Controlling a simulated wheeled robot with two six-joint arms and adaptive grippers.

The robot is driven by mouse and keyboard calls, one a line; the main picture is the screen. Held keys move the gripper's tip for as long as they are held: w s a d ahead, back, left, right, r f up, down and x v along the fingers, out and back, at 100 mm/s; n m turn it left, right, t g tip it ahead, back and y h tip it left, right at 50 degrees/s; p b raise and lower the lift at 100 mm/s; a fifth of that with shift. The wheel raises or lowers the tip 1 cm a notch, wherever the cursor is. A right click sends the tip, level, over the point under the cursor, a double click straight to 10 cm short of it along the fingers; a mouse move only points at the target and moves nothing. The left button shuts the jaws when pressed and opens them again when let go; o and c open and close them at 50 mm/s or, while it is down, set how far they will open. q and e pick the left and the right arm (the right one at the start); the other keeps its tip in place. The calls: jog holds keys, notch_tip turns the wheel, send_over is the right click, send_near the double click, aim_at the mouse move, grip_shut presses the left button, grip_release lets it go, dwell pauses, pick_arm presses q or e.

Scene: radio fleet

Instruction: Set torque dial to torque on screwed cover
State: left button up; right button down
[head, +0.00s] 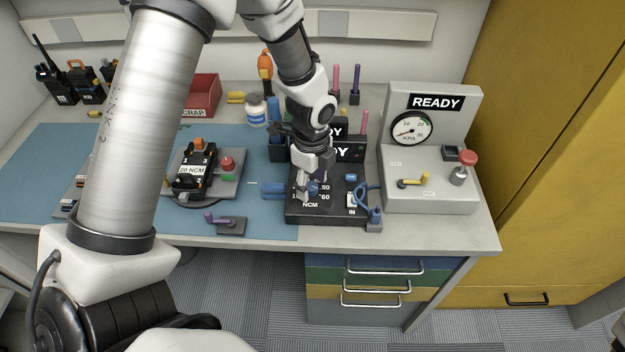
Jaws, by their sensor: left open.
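The black torque box (330,213) stands near the front edge of the bench, with NCM and numbers such as 50 and 60 printed around its dial. My left gripper (309,190) is open, pointing down over the dial. The gripper hides most of the dial; a bit of purple shows beside the fingers. I cannot tell whether the fingers touch it or where it points. The screwed cover (192,172) is on a black radio in a grey fixture, and its label reads 20 NCM. My right gripper is not in view.
A blue-handled tool (273,189) lies left of the torque box. A grey pressure tester (430,190) with a gauge and red knob stands to the right. A red scrap bin (202,97) stands behind.

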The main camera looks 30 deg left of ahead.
pick_arm(q)
jog(key=shift+s+r, duration=0.2)
jog(key=shift+s, duration=0.1)
jog(key=shift+c, duration=0.4)
jog(key=c, duration=0.6)
grip_shut()
